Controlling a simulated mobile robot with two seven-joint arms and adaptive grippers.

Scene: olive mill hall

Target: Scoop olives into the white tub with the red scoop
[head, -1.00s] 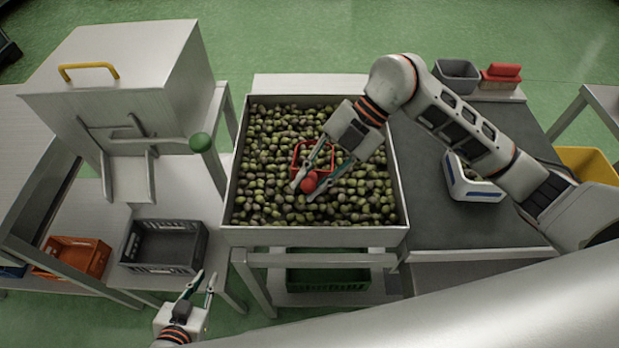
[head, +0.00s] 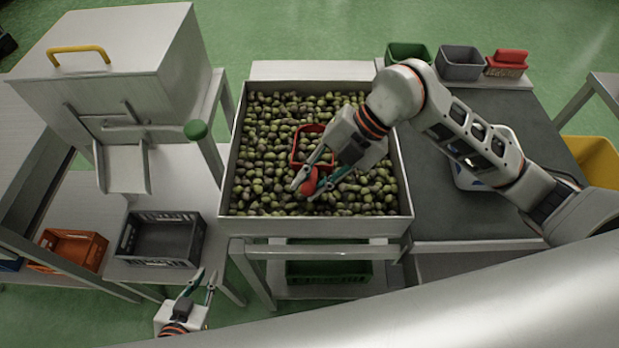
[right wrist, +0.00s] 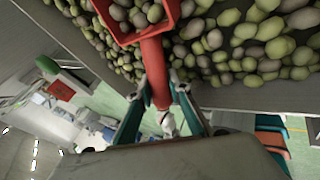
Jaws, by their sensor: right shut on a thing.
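The red scoop (head: 298,160) is over the olives in the steel bin (head: 315,228), in the bin's middle. In the right wrist view its red handle (right wrist: 155,72) runs between my fingers, and olives show inside its bowl (right wrist: 172,12). My right gripper (head: 311,187) is shut on the handle. I cannot tell whether the bowl touches the olives (head: 262,180) below. The white tub (head: 463,177), with blue marks, is on the dark mat right of the bin, mostly hidden behind my right arm. My left gripper (head: 199,283) is open and empty, low at the left.
A grey crate (head: 160,262) and an orange crate (head: 68,250) are at the lower left. A steel hopper machine (head: 120,60) stands behind them. The mat (head: 440,205) has free room.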

